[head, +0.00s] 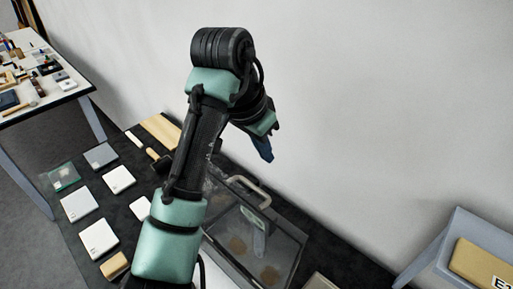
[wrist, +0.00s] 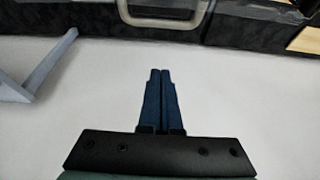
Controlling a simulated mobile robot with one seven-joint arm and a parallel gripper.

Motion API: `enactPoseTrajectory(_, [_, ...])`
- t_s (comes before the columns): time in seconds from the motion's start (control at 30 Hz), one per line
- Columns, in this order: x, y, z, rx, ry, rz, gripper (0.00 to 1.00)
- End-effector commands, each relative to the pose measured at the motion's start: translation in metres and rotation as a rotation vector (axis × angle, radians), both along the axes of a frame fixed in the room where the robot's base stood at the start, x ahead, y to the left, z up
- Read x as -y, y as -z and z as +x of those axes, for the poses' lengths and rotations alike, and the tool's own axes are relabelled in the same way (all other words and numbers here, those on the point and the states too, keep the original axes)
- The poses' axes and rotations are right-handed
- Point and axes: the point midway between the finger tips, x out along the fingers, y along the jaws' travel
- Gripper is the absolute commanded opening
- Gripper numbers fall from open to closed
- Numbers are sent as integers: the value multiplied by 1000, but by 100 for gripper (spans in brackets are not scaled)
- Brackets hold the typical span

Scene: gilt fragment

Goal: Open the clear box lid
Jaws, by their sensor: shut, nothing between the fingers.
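The clear box (head: 283,243) stands on the dark table, partly hidden behind my arm in the head view. Its see-through lid appears to lie flat. A pale bar handle (head: 250,190) shows at the box's wall-side edge, and tan round pieces show inside. In the wrist view, the handle (wrist: 165,24) is at the top edge, beyond my fingertips. My gripper (head: 268,157) is in the air above the wall side of the box, with its blue fingers pointing down. The fingers (wrist: 160,72) are together and empty, apart from the handle.
Several pale tiles (head: 82,204), a glass-like square (head: 64,177) and a dark-headed tool (head: 160,160) lie left of the box. A white wall (head: 370,100) stands close behind. A grey stand (head: 440,262) bears a tan block (head: 484,265) at right. A cluttered table (head: 50,95) is far left.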

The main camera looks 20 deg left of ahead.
Motion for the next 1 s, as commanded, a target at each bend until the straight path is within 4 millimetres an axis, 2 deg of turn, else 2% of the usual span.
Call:
enactPoseTrajectory(0.23, [7,49,17,-5,-2,-2,0])
enactPoseTrajectory(0.4, [-3,46,-6,1,-5,-1,0])
enactPoseTrajectory(0.53, [-7,48,-16,-1,-4,0,0])
enactPoseTrajectory(1.0, [-8,50,-20,3,-2,-1,0])
